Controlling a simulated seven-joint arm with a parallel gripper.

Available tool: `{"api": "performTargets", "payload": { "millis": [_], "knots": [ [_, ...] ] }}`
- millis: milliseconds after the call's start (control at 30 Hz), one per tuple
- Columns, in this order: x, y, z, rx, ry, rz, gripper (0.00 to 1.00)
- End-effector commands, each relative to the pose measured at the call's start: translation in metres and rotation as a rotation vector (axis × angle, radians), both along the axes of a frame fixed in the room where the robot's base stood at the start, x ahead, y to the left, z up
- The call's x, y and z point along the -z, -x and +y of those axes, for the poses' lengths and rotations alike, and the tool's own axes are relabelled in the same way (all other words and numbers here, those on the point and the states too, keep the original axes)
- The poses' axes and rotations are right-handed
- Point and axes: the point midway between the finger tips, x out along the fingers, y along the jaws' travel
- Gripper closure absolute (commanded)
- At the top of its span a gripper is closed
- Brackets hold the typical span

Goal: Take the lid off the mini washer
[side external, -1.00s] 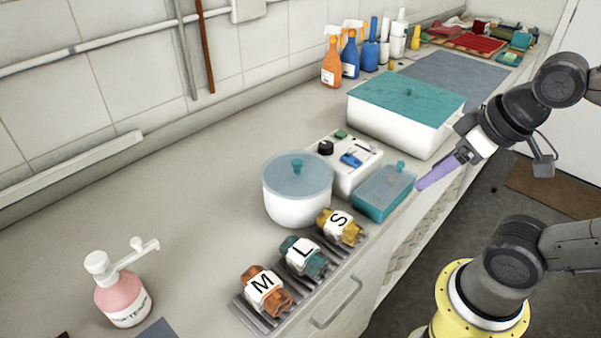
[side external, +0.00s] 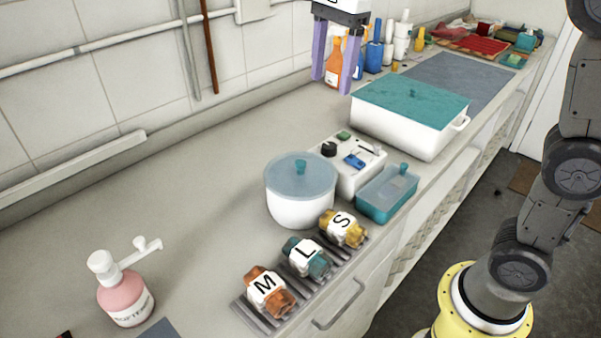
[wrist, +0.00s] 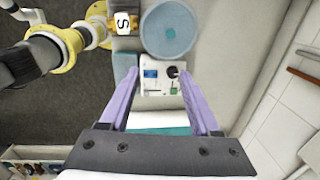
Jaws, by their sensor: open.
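The mini washer is a round white tub (side external: 300,211) with a translucent pale-blue lid (side external: 283,173) on its top. A teal knob (side external: 300,166) stands in the middle of the lid. A white control panel (side external: 360,179) with a black dial and blue and green parts sits right beside the tub. My gripper (side external: 338,80) is open and empty, its purple fingers pointing down, high above the counter and behind the washer in the side view. In the wrist view, the lid (wrist: 150,25) lies beyond the open fingertips (wrist: 159,72), with the control panel showing between them.
A small teal box (side external: 385,202) stands right of the washer. A large white bin with a teal cover (side external: 385,95) stands behind. Several lettered bundles (side external: 306,258) lie on a rack in front. A pink bottle (side external: 126,301) stands front left.

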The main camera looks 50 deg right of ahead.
Motion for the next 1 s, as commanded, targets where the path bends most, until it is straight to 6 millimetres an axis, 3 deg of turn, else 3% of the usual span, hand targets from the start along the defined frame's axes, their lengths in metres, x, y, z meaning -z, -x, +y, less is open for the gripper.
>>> {"api": "performTargets", "payload": {
  "millis": [100, 200, 433, 700, 1000],
  "knots": [
    [0.018, -0.029, 0.014, -0.024, 0.006, 0.04, 0.36],
    [0.033, -0.039, 0.02, -0.036, 0.012, 0.071, 0.36],
    [0.06, -0.04, 0.025, -0.048, 0.017, 0.096, 0.36],
    [0.109, -0.04, 0.024, -0.048, 0.017, 0.095, 0.36],
    [0.133, -0.041, 0.025, -0.048, 0.016, 0.093, 0.36]
  ]
}}
